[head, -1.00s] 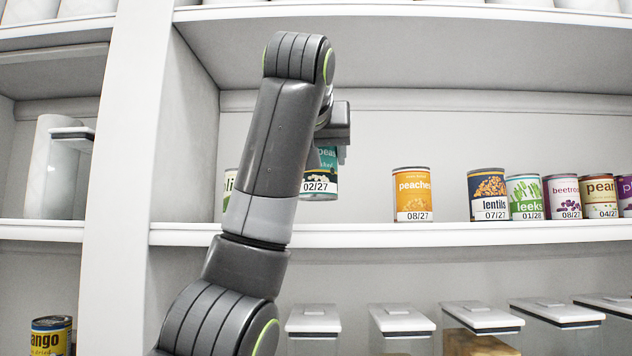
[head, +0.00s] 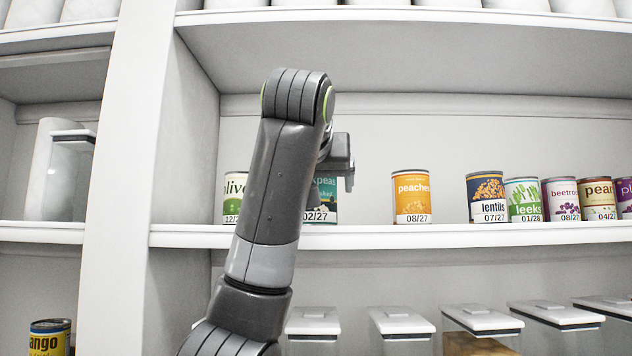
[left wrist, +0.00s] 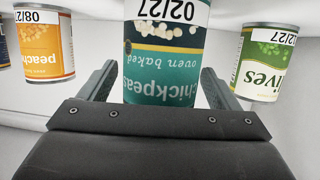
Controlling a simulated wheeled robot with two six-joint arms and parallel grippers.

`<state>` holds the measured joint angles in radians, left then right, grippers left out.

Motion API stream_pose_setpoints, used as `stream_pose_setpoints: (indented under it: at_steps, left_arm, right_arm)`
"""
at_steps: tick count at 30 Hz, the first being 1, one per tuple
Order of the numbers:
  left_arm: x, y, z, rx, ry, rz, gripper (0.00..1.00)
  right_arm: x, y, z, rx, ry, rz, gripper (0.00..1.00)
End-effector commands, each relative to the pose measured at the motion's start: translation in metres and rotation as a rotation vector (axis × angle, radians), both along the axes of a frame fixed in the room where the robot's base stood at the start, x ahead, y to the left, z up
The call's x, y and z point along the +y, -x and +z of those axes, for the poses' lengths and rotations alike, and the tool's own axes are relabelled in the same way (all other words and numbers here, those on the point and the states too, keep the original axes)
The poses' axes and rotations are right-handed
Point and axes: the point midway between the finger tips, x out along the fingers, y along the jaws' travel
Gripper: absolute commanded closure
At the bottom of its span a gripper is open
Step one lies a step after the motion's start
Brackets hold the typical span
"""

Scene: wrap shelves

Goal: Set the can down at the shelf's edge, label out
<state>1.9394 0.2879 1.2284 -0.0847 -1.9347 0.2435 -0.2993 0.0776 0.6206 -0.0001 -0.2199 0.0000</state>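The teal chickpeas can (head: 325,205) is upright at the front of the middle shelf (head: 420,236), partly hidden by my left arm. Its base looks level with the neighbouring cans, at the shelf's front lip. Its label and 02/27 date strip face out. My left gripper (head: 348,185) is at its upper part. My right gripper is not in view.
A green olives can (head: 232,195) stands close on the left. An orange peaches can (head: 411,196) stands to the right, with clear shelf between. Further right are lentils (head: 487,196), leeks (head: 524,200) and several more cans. Lidded containers (head: 401,322) stand below.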

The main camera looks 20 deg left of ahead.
Motion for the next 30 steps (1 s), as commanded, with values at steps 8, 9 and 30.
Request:
stream_pose_setpoints:
  at_steps: [8, 9, 30]
  left_arm:
    - [0.000, 0.000, 0.001, 0.000, 0.000, 0.000, 0.15]
    - [0.000, 0.000, 0.002, 0.000, 0.000, 0.000, 0.15]
    - [-0.016, 0.081, 0.024, -0.002, 0.000, -0.001, 0.15]
  right_arm:
    - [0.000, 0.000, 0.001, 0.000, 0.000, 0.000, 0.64]
    - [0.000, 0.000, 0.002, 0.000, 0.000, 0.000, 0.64]
    - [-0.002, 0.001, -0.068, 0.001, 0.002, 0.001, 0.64]
